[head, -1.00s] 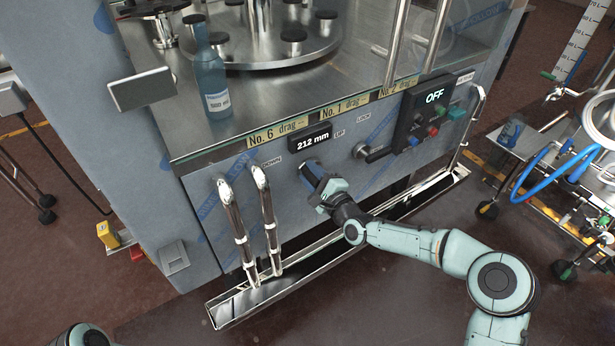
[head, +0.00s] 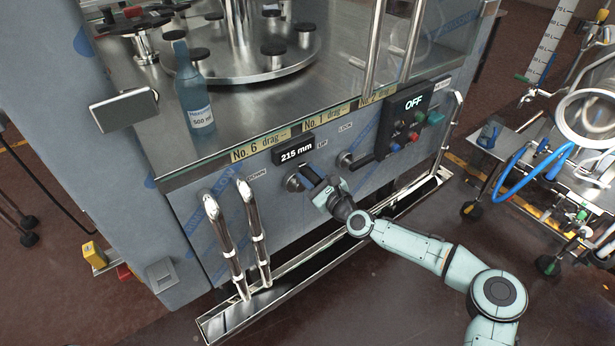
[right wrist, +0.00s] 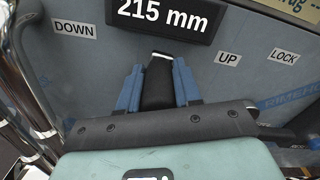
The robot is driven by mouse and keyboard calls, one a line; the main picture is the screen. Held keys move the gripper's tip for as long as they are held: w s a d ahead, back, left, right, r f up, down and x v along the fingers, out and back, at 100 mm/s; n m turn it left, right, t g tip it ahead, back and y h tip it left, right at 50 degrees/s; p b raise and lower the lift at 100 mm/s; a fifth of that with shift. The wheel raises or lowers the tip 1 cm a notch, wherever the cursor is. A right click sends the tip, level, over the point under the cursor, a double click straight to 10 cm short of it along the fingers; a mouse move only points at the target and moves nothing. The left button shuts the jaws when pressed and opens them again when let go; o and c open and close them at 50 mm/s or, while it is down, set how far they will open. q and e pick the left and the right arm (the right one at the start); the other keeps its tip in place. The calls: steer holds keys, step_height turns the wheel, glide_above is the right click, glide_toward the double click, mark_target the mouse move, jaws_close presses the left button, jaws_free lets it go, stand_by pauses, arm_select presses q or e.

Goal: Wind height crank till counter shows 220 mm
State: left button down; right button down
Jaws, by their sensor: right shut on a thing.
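The counter (head: 293,149) on the machine front reads 215 mm; it also fills the top of the right wrist view (right wrist: 163,14). The height crank (head: 296,181) sits just below it, between the DOWN label (head: 257,174) and the UP label (head: 322,140). My right gripper (head: 322,187) is shut on the crank's dark handle (right wrist: 159,84), with a blue finger on each side of it in the right wrist view. The crank's hub is mostly hidden there. My left gripper is not in view.
A lock lever (head: 358,160) sits right of the crank, near a control box (head: 405,120) showing OFF. Two shiny bent pipes (head: 256,235) stand to the left. A metal trough (head: 300,280) runs along the machine's foot. A cart with a blue hose (head: 530,165) stands right.

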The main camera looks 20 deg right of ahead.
stand_by(0.5)
steer(key=c, duration=0.8)
jaws_free()
steer(key=shift+d, duration=0.1)
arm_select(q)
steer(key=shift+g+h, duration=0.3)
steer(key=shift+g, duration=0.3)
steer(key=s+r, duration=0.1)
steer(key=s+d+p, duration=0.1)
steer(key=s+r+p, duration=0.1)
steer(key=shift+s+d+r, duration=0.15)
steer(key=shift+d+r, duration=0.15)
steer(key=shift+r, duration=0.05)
arm_select(e)
steer(key=v, duration=1.3)
steer(key=shift+s+r, duration=0.1)
steer(key=shift+s, duration=0.1)
